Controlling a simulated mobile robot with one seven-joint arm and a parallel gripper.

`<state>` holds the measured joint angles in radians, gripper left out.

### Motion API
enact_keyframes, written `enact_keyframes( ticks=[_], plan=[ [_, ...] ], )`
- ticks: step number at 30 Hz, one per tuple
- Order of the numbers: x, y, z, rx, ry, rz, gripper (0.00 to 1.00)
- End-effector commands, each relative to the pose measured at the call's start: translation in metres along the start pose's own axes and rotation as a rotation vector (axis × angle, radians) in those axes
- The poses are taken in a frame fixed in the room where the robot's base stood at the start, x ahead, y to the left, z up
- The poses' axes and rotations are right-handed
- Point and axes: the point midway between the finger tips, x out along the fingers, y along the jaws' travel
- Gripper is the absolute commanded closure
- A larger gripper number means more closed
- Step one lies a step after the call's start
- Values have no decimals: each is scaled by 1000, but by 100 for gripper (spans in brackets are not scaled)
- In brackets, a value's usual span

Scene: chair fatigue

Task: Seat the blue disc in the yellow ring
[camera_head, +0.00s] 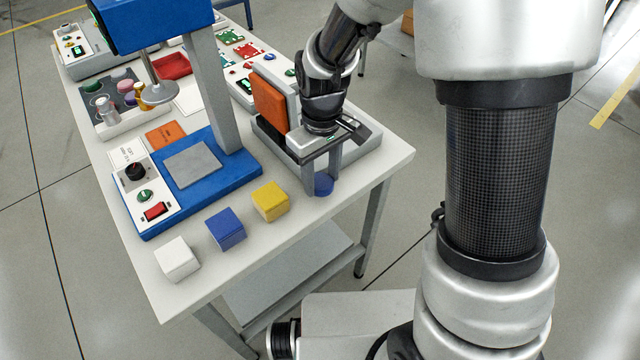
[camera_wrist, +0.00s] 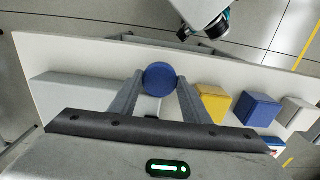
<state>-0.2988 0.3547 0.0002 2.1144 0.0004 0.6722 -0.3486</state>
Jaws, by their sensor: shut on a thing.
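The blue disc (camera_head: 323,186) is held between the two fingertips of my gripper (camera_head: 322,178), near the table's front right edge. In the wrist view the blue disc (camera_wrist: 160,78) sits between the fingertips (camera_wrist: 160,82), its round face showing. The gripper is shut on it. I cannot tell whether the disc touches the tabletop. I cannot make out a yellow ring in either view. The yellow thing nearby is a cube (camera_head: 270,201), left of the gripper, also in the wrist view (camera_wrist: 213,101).
A blue cube (camera_head: 226,229) and a white cube (camera_head: 177,259) stand along the front edge. A blue press (camera_head: 238,168) with a grey plate stands behind them. An orange panel (camera_head: 269,100) rises from a grey fixture (camera_head: 365,145) by my gripper. A tray (camera_head: 122,127) holds small coloured pieces.

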Motion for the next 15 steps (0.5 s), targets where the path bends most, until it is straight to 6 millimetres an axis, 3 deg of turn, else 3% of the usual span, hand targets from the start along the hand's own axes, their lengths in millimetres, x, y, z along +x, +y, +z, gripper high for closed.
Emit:
enact_keyframes(
  ticks=[6, 15],
  plan=[
    [31, 0, 1, 1, -4, -2, 81],
    [34, 0, 0, 1, 0, 0, 81]
  ],
)
